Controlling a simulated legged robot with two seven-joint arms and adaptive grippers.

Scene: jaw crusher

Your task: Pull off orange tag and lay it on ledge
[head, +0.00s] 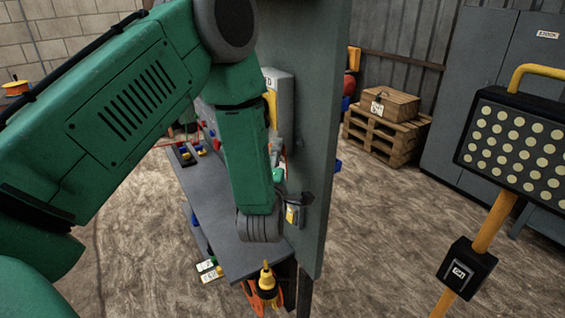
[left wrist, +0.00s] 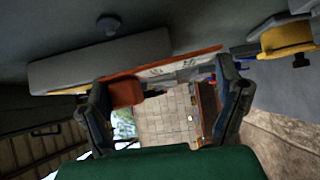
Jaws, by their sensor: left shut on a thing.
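In the left wrist view, an orange tag (left wrist: 170,68) with a white face and dark marks spans the space between the two dark fingers of my left gripper (left wrist: 164,80). The gripper is shut on it. The tag is close to a grey surface, but I cannot tell whether it touches it. A light grey bar (left wrist: 85,68), possibly the ledge, runs along that surface just behind the tag. In the head view, my left wrist is beside the edge of a tall grey panel (head: 328,120) and hides most of the gripper and the tag. My right gripper is not in view.
A grey bench (head: 240,258) stands left of the panel. A yellow-and-black tool (head: 266,282) is at its front. A yellow part (left wrist: 288,38) is on the surface right of my gripper. A lamp on a yellow post (head: 492,225) stands at right. The floor between is open.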

